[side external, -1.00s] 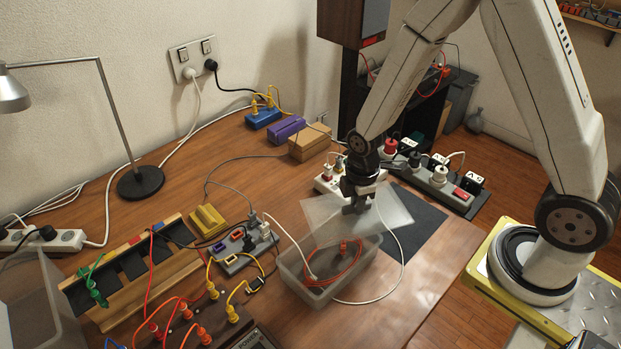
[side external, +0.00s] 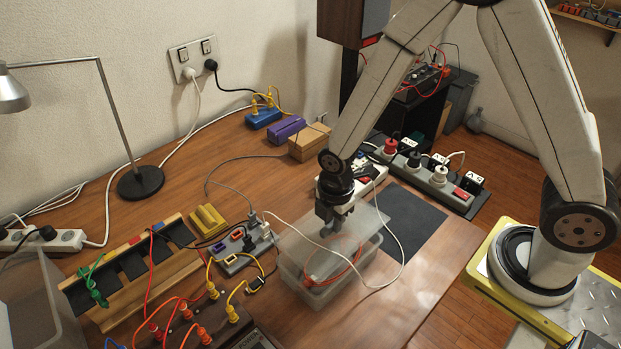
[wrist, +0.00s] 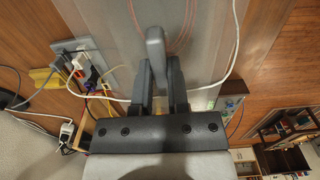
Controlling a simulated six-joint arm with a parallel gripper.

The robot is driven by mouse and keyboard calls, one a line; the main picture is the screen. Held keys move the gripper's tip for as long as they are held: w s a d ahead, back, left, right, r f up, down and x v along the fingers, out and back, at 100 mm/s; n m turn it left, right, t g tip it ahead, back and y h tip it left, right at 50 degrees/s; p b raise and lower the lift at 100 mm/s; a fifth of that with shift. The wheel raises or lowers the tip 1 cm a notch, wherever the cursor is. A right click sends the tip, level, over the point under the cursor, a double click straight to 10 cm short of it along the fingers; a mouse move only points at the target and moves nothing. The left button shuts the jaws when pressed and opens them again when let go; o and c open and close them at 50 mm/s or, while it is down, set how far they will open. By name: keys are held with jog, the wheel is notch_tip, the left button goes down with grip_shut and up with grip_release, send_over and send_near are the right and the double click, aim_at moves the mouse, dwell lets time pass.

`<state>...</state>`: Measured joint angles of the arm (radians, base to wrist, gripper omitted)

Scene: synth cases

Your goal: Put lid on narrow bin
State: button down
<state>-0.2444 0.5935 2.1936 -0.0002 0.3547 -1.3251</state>
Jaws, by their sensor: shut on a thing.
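The narrow bin (side external: 312,292) is a translucent plastic box on the table below my gripper, with an orange cable coiled inside. The translucent lid (side external: 362,222) lies roughly level over the bin's opening; whether its edges touch the rim all round is unclear. My gripper (side external: 328,230) is shut on the lid's grey handle, which also shows between the fingers in the wrist view (wrist: 155,45). A white cable (side external: 378,284) crosses the bin area; I cannot tell whether it passes over or under the lid.
A grey socket block (side external: 240,255) with plugs stands close left of the bin. Power strips (side external: 440,180) with plugs lie behind and to the right. A dark mat (side external: 412,220) beside the bin is bare. The table is clear toward the front right edge.

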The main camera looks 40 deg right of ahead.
aim_at(332, 235)
jog(key=shift+f, duration=1.55)
jog(key=shift+f, duration=0.15)
jog(key=shift+f, duration=0.75)
jog(key=shift+f, duration=0.95)
dwell(0.5)
jog(key=c, duration=0.5)
grip_release()
jog(key=shift+c, duration=0.2)
jog(key=shift+r, duration=0.1)
jog(key=shift+r, duration=3.8)
